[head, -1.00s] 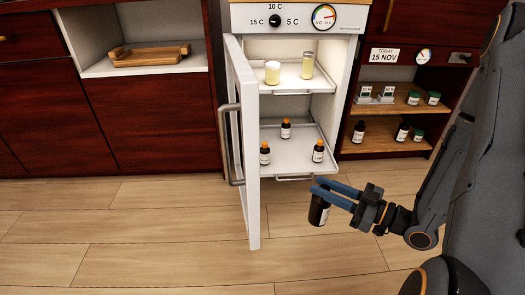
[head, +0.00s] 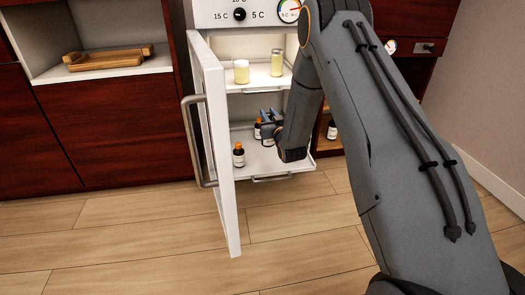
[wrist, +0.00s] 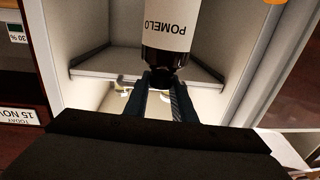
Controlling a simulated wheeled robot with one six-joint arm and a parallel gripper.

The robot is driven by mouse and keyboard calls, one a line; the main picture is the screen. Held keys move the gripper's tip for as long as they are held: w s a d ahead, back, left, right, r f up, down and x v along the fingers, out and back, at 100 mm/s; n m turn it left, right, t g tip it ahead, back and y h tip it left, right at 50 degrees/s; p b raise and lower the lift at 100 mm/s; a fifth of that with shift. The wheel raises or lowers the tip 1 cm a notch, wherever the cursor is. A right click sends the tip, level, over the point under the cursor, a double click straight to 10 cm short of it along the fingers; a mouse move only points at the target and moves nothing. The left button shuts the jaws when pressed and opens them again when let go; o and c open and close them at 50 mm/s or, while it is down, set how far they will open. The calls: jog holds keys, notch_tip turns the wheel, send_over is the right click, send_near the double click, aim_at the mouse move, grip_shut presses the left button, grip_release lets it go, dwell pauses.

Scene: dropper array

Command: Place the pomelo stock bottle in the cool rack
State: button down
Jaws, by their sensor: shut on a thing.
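My gripper (head: 270,117) is inside the open white cooled cabinet, above its lower rack (head: 257,167). In the wrist view my gripper (wrist: 163,82) is shut on the dark neck of a bottle whose white label reads POMELO (wrist: 168,28), upside down in the picture. I cannot tell whether the held bottle touches the rack.
The cabinet door (head: 222,150) stands open on the left. The upper rack holds two pale yellow jars, one on the left (head: 241,71) and one on the right (head: 277,63). My arm hides most of the wooden shelves on the right. A wooden tray (head: 107,60) lies far left.

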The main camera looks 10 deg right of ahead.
jog(key=shift+w+a, duration=0.1)
jog(key=shift+w, duration=0.15)
jog(key=shift+h, duration=0.3)
notch_tip(320, 180, down, 10)
jog(key=b, duration=0.5)
jog(key=shift+r, duration=0.1)
jog(key=c, duration=1.5)
grip_release()
jog(key=s+p, duration=0.1)
jog(key=s, duration=0.3)
jog(key=s+p, duration=0.2)
jog(key=s, duration=0.2)
jog(key=s+d+p, duration=0.1)
jog(key=s+p, duration=0.1)
jog(key=s, duration=0.2)
